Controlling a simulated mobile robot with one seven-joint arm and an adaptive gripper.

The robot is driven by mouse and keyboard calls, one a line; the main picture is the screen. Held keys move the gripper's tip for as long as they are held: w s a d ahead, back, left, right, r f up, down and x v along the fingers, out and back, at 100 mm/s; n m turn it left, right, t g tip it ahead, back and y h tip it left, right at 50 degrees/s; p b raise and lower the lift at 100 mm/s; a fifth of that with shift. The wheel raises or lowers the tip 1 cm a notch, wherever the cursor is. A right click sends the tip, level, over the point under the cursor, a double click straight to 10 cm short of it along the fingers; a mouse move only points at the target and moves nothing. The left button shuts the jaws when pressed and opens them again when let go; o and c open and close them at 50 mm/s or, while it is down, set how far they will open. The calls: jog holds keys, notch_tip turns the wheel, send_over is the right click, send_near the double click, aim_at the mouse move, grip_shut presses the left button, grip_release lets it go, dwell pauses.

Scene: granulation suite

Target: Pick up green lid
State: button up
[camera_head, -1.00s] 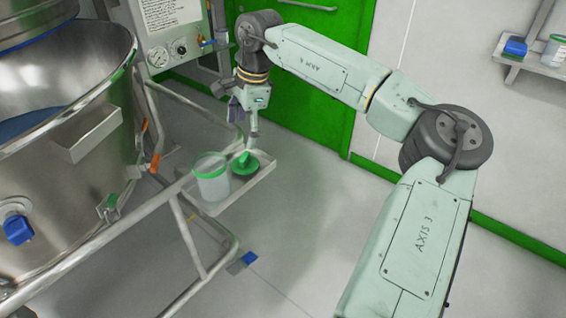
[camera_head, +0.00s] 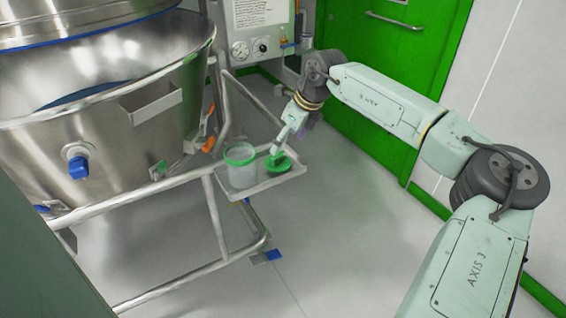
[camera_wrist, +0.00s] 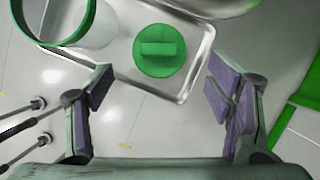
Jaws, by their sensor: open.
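The green lid (camera_head: 278,165) is a round disc with a raised bar handle. It lies on a small metal tray (camera_head: 262,185) on the frame of the steel vessel, and shows in the wrist view (camera_wrist: 159,50) near the top middle. My gripper (camera_wrist: 160,95) is open and empty, its purple-padded fingers apart on either side of and short of the lid. In the head view my gripper (camera_head: 283,147) is just above the lid and partly covers it. A translucent jar with a green rim (camera_head: 240,168) stands on the tray left of the lid; it also shows in the wrist view (camera_wrist: 90,25).
The large steel vessel (camera_head: 110,110) with a blue-capped port (camera_head: 78,166) is at left. Tubular rails (camera_head: 215,215) run under the tray. A gauge panel (camera_head: 262,40) and a green door (camera_head: 370,90) stand behind. The floor right of the tray is clear.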

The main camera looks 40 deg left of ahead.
aim_at(279, 155)
jog(key=p+x, duration=0.2)
jog(key=x, duration=0.6)
jog(key=shift+a+f, duration=0.1)
jog(key=shift+f, duration=0.2)
jog(key=c, duration=0.8)
jog(key=shift+r, duration=0.15)
